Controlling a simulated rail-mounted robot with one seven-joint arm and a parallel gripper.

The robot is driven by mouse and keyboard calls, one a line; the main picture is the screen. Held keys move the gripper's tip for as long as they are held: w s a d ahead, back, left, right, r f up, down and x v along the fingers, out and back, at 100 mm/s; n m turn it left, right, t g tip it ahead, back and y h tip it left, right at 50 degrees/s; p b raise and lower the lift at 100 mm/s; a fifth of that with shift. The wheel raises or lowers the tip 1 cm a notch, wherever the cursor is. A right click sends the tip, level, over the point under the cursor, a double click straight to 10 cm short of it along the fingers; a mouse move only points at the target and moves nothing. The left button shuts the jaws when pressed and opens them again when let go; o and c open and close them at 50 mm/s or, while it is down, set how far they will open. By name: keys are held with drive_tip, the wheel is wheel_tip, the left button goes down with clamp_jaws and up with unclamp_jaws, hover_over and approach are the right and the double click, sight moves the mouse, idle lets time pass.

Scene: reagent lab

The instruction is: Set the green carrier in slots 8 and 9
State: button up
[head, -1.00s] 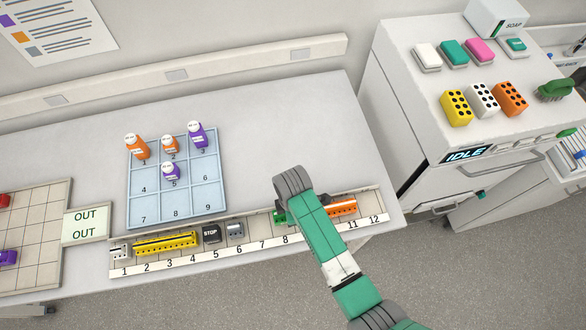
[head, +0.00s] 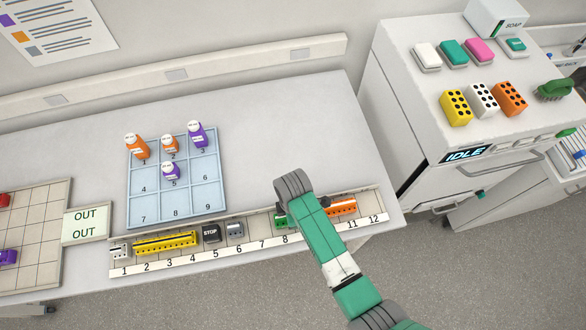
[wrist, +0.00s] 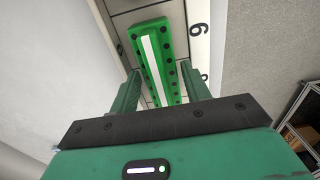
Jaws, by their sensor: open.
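The green carrier (wrist: 158,58) is a long block with a white stripe and dark holes. In the wrist view it lies lengthwise in the rail beside the number strip. In the head view only its left end (head: 281,221) shows above number 8; my arm hides the rest. The slotted rail (head: 262,243) runs along the table's front edge, numbered 1 to 12. My gripper (wrist: 162,74) is open, with one finger on each side of the carrier's near part. Finger contact cannot be told. In the head view my arm hides the fingers.
In the rail, a yellow carrier (head: 165,243), a black STOP block (head: 211,234) and a grey piece (head: 235,230) stand left. An orange carrier (head: 343,207) stands right, close to my arm. A blue grid tray (head: 148,208) with several bottles is behind.

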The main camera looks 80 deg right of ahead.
wheel_tip(320, 180, up, 11)
drive_tip(key=shift+f, duration=0.15)
